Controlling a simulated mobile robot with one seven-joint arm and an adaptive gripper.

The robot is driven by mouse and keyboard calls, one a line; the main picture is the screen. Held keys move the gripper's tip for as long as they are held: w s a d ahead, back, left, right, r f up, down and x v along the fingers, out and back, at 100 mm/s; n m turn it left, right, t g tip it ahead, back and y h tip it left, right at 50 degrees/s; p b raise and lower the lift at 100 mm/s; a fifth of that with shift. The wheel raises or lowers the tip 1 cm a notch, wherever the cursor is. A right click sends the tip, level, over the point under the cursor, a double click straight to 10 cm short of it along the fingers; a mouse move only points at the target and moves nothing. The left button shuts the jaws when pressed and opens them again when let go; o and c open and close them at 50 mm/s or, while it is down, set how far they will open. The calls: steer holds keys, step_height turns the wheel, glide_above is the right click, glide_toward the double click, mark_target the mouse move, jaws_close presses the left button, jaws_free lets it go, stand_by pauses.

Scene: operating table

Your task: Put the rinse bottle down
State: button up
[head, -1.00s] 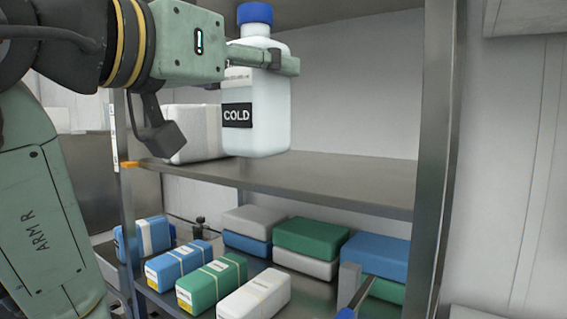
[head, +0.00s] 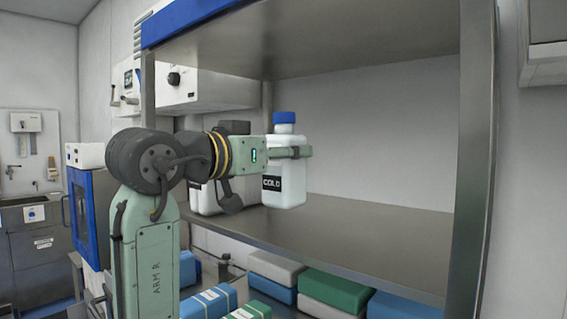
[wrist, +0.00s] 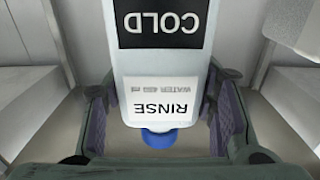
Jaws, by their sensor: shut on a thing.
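The rinse bottle (head: 288,185) is white with a blue cap and a black COLD label. It is upright over the open shelf (head: 350,222). Its base is at or just above the shelf surface; I cannot tell whether it touches. My gripper (head: 299,152) is shut on the bottle's upper body, coming in from the left. In the wrist view, the bottle (wrist: 160,65) shows its COLD and RINSE labels upside down between the two fingers of my gripper (wrist: 160,98).
A white container (head: 208,200) stands on the shelf behind my gripper, left of the bottle. The shelf right of the bottle is clear. A metal post (head: 474,170) bounds it at right. Green (head: 335,287), blue and grey packs lie on the shelf below.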

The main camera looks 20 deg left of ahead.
mark_target(272, 175)
step_height(272, 175, down, 2)
steer(key=shift+a+f+p, duration=0.1)
steer(key=shift+f+p, duration=0.1)
steer(key=shift+p, duration=0.3)
steer(key=shift+f, duration=0.5)
steer(key=shift+f, duration=0.2)
steer(key=o, duration=1.7)
